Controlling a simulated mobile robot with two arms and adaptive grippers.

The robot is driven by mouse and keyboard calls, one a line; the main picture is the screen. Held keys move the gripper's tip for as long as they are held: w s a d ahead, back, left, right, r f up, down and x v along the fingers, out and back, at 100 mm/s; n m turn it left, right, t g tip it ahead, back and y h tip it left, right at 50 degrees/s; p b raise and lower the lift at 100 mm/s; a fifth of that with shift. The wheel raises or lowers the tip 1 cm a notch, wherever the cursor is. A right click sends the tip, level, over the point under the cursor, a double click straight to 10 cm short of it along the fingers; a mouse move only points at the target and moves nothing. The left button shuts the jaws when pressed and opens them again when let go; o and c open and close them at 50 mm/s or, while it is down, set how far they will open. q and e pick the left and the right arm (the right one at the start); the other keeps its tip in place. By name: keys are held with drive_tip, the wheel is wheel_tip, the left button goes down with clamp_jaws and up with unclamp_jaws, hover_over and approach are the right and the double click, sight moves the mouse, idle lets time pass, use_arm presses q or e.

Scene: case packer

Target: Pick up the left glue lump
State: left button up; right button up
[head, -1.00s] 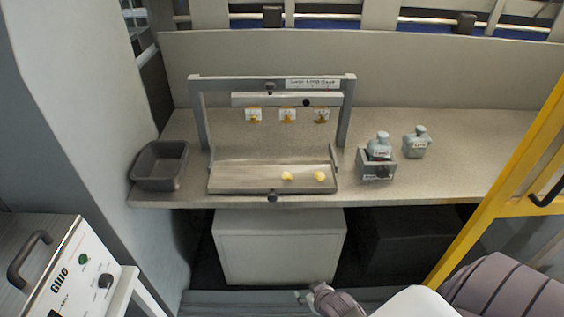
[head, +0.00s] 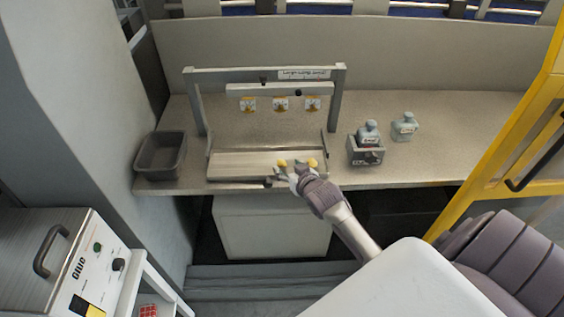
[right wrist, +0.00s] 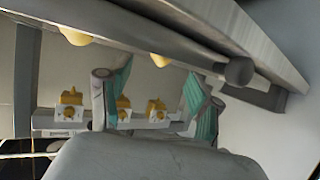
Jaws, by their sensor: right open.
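Two small yellow glue lumps lie on the right part of the metal tray (head: 235,163). The left glue lump (head: 282,163) is just beyond my right gripper (head: 287,172), and the right glue lump (head: 312,163) is beside it. My right gripper is open and empty at the tray's front edge. In the right wrist view the picture is turned over, so the left lump (right wrist: 160,60) appears on the right, between the green finger pads but beyond them. The other lump (right wrist: 76,37) appears further left. Contact with the lump cannot be told. My left gripper is not in view.
A round knob (right wrist: 240,70) sticks out at the tray's front. A dark bin (head: 161,155) stands left; a grey box with a bottle (head: 366,150) and another bottle (head: 404,126) stand right.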

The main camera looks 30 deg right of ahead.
sight(283, 162)
drive_tip(key=shift+w, duration=0.35)
drive_tip(key=p+x, duration=0.1)
drive_tip(key=x, duration=0.4)
drive_tip(key=shift+d, duration=0.1)
drive_tip(key=shift+s, duration=0.1)
drive_tip(key=c, duration=0.9)
